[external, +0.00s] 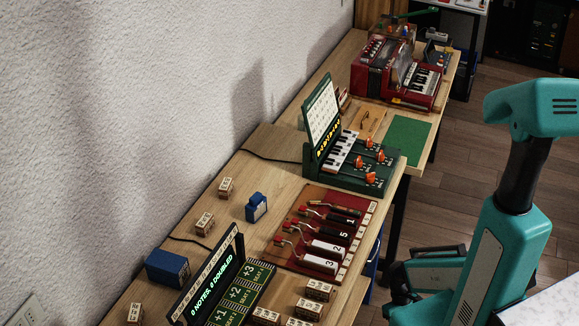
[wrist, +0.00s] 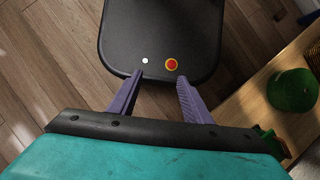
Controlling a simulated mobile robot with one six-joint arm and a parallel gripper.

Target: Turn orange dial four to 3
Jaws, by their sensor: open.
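A green console (external: 345,181) stands on the wooden bench in the external view, with a piano keyboard and an upright panel. Several orange dials (external: 371,177) sit along its right side on short slots. I cannot tell which of them is dial four, and their settings are too small to read. My gripper (wrist: 160,78) shows in the wrist view with its two purple fingers apart and nothing between them. It is away from the console, and no dial shows in the wrist view. In the external view my teal arm stands to the right of the bench; its fingertips are not clearly visible.
A red tray (external: 283,259) with numbered blocks lies in front of the console. A red accordion-like instrument (external: 371,77) stands behind it, with a green mat (external: 408,141) between. A round green object (wrist: 292,90) sits at the right in the wrist view.

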